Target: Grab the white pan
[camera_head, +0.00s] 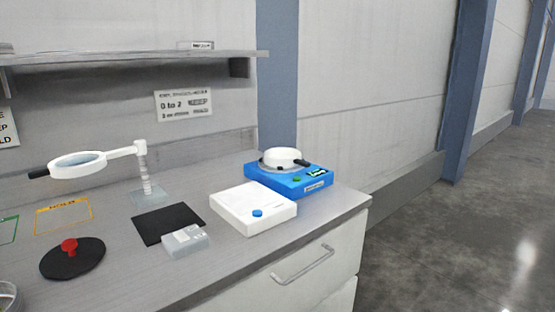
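A small round white pan (283,157) with a short black handle sits on top of a blue device (262,180) near the right end of the worktop. The handle points to the right and toward the front. The pan's far side and its underside are hidden. My gripper is not in this view.
A black mat (167,223), a small grey box (186,240), a white ring magnifier (78,166) on a stand and a black disc (72,260) with red knob lie further left. A shelf (130,58) hangs above.

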